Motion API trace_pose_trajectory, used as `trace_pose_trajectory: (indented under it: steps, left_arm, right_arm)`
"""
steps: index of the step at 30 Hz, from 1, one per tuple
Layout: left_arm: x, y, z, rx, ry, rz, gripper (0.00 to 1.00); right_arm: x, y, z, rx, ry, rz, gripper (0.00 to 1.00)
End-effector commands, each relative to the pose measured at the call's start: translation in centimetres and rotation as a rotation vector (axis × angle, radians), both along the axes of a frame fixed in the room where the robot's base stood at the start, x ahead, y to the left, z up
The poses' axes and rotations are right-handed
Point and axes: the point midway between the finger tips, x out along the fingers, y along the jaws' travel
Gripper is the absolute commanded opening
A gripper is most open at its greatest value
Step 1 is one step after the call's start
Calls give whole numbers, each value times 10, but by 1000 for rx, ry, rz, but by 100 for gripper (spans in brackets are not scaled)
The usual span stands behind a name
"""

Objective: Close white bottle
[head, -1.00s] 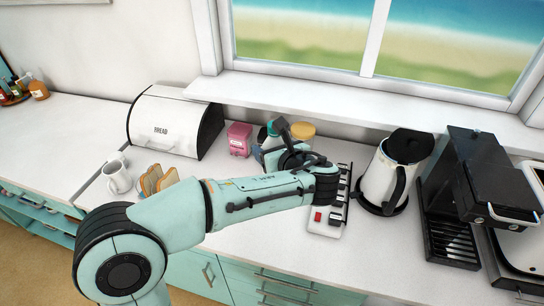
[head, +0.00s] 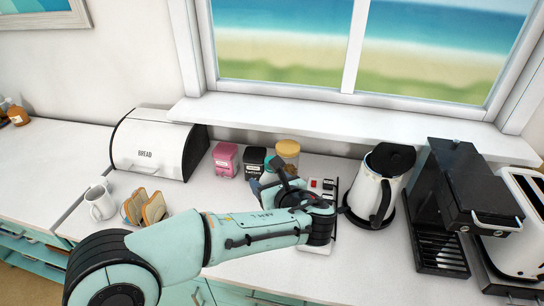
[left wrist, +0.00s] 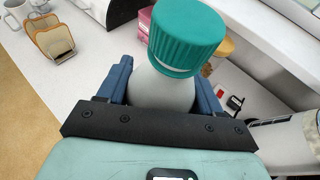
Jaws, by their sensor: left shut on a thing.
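A white bottle (left wrist: 160,90) with a ribbed teal cap (left wrist: 186,33) stands between the blue fingers of my left gripper (left wrist: 162,88) in the left wrist view. The gripper is shut on the bottle's body, below the cap. The cap sits over the bottle's neck, with a pale rim under its edge; I cannot tell if it is tight. In the head view my left gripper (head: 262,187) is over the counter, in front of the jars, and its wrist hides most of the bottle. My right gripper is in neither current view.
A pink canister (head: 225,160), a dark canister (head: 254,162) and a yellow-lidded jar (head: 288,149) stand behind the gripper. A power strip (head: 322,248) lies under my wrist. A kettle (head: 374,188) stands to the right. A toast rack (head: 146,208) and bread bin (head: 150,148) are left.

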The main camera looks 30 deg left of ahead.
Motion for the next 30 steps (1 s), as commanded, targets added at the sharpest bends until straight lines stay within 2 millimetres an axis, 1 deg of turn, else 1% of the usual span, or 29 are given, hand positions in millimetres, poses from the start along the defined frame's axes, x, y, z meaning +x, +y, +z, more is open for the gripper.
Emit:
trace_pose_trajectory:
  steps: [1, 3, 12, 18, 21, 24, 30]
  left_arm:
    - [-1, -12, -12, 4, 6, -28, 10]
    - [-1, -28, -27, 4, 7, -62, 10]
    - [-3, -93, -89, 3, 5, -200, 10]
    - [-4, -130, -125, 2, 3, -279, 10]
    - [-4, -143, -137, 1, 3, -304, 10]
    - [-4, -151, -145, 1, 1, -322, 10]
    - [-5, -156, -149, -1, -1, -333, 10]
  right_arm:
    - [0, 0, 0, 0, 0, 0, 100]
    - [0, 0, 0, 0, 0, 0, 100]
    - [0, 0, 0, 0, 0, 0, 100]
    - [0, 0, 0, 0, 0, 0, 100]
    - [0, 0, 0, 0, 0, 0, 100]
    - [0, 0, 0, 0, 0, 0, 100]
    - [0, 0, 0, 0, 0, 0, 100]
